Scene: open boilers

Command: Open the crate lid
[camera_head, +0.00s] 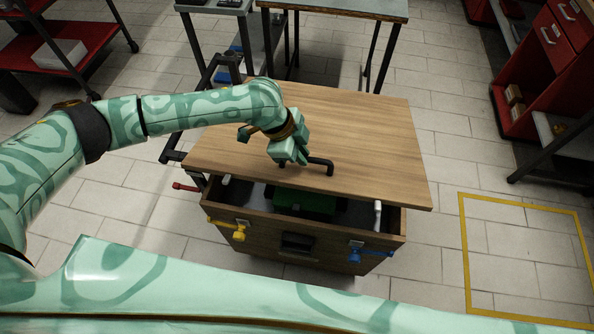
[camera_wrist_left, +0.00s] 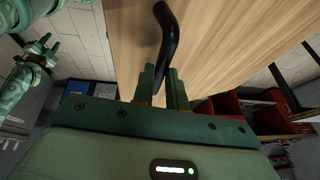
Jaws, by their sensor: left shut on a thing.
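The crate (camera_head: 280,240) is a wooden box with a light wood lid (camera_head: 370,125). The lid's front edge is apart from the crate's front wall, and a gap shows the dark inside. A black bar handle (camera_head: 325,163) stands on the lid. My left gripper (camera_head: 300,158) is shut on this handle. In the left wrist view the handle (camera_wrist_left: 167,35) runs down between the fingers (camera_wrist_left: 165,85). A green thing (camera_head: 305,203) lies inside, partly hidden by the lid. A teal gripper at the left of the wrist view (camera_wrist_left: 45,50) looks like my right one; its opening is unclear.
A yellow latch (camera_head: 238,231) and a blue latch (camera_head: 357,255) are on the crate's front; a red one (camera_head: 185,187) sticks out left. Tables (camera_head: 345,8) stand behind. Red cabinets (camera_head: 555,60) stand at right. A yellow-outlined floor area (camera_head: 525,255) is clear.

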